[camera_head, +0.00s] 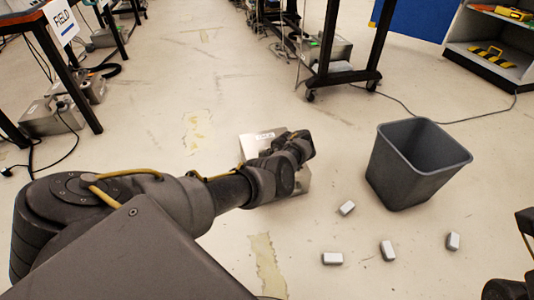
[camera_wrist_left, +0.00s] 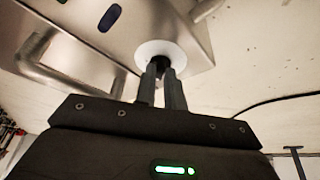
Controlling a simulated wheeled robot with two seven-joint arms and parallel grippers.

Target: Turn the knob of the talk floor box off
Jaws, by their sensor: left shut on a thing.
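The talk floor box (camera_head: 252,140) is a metal box on the floor, partly covered by my left arm in the head view; the label on its top is too small to read. In the left wrist view the box (camera_wrist_left: 105,50) shows a bare metal face with a white round plate (camera_wrist_left: 152,50) and a dark knob (camera_wrist_left: 160,62) in it. My left gripper (camera_wrist_left: 164,74) is shut on the knob, its fingertips right at the plate. The knob is mostly hidden between the fingers, so its setting cannot be told.
A grey bin (camera_head: 410,165) stands right of the box. Several small white blocks (camera_head: 333,258) lie on the floor in front of the bin. A wheeled dark stand (camera_head: 345,77) is behind, and a shelf (camera_head: 490,50) is at back right. Cables cross the floor.

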